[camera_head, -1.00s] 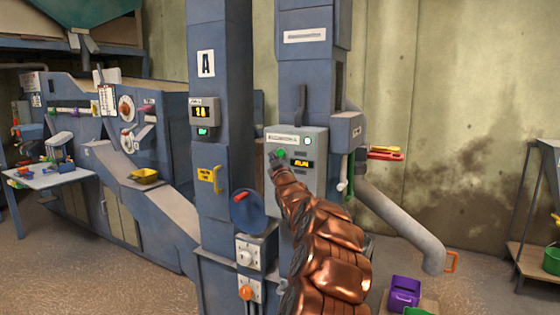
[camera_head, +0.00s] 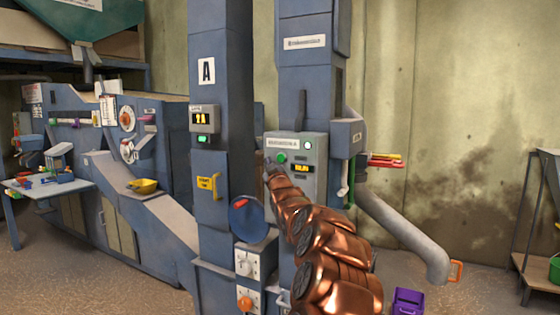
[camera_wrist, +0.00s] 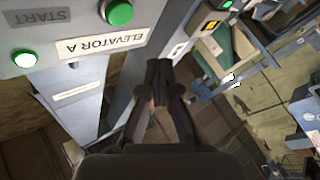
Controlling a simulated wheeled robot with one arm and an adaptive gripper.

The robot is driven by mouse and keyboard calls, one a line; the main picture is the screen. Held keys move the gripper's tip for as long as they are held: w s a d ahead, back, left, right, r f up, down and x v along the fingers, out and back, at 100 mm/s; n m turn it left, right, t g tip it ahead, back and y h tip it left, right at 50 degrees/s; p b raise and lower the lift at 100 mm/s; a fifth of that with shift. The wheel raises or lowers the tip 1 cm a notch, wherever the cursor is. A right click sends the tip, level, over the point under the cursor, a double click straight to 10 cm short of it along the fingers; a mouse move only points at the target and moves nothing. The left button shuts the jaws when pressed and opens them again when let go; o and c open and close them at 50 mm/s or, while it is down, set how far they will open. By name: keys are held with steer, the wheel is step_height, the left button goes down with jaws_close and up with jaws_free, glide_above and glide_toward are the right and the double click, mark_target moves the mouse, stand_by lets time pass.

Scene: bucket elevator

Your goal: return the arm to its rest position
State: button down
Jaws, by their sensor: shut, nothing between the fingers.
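My copper-coloured arm (camera_head: 335,275) reaches up from the bottom of the head view toward the grey control box (camera_head: 310,170) on the right blue elevator column. My gripper (camera_head: 270,163) is small there, beside the box's left edge, near the green button (camera_head: 281,157). In the wrist view my gripper (camera_wrist: 160,85) is shut and empty. The green button (camera_wrist: 119,13) shows there above and left of the fingertips, apart from them. A lit green lamp (camera_wrist: 25,59) and the "ELEVATOR A" label (camera_wrist: 105,42) also show on the box.
The left column (camera_head: 215,140), marked A, stands close left of the arm, with a blue handwheel (camera_head: 247,216) and a switch box (camera_head: 252,263). A grey spout pipe (camera_head: 405,240) slopes down at right. A purple bin (camera_head: 408,301) stands on the floor. A table (camera_head: 45,185) is far left.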

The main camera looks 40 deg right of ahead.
stand_by(0.5)
steer(key=a+f+n+g+y+p, duration=0.1)
steer(key=a+f+g+y, duration=0.3)
steer(key=a, duration=1)
steer(key=a+f+g+y+p, duration=0.1)
steer(key=a+f+y, duration=0.4)
steer(key=a, duration=0.8)
steer(key=s+a+f+g+y, duration=0.1)
steer(key=s+a+f+g, duration=0.2)
steer(key=s+a+f, duration=0.3)
steer(key=s+a+f+g, duration=0.3)
steer(key=s+a+f, duration=0.1)
steer(key=s+a, duration=0.35)
steer(key=s+a+f+g, duration=0.3)
steer(key=s, duration=0.8)
steer(key=s+a+f+g+p, duration=0.1)
steer(key=s+a+f+g, duration=0.1)
steer(key=s, duration=1)
steer(key=s+a+f+g+p, duration=0.1)
steer(key=s+a+f+g, duration=0.2)
steer(key=s, duration=0.9)
steer(key=shift+a+f+g+y, duration=0.35)
steer(key=shift+a+g, duration=0.35)
steer(key=shift+a, duration=0.3)
steer(key=shift+d+m, duration=0.1)
steer(key=shift+m, duration=0.2)
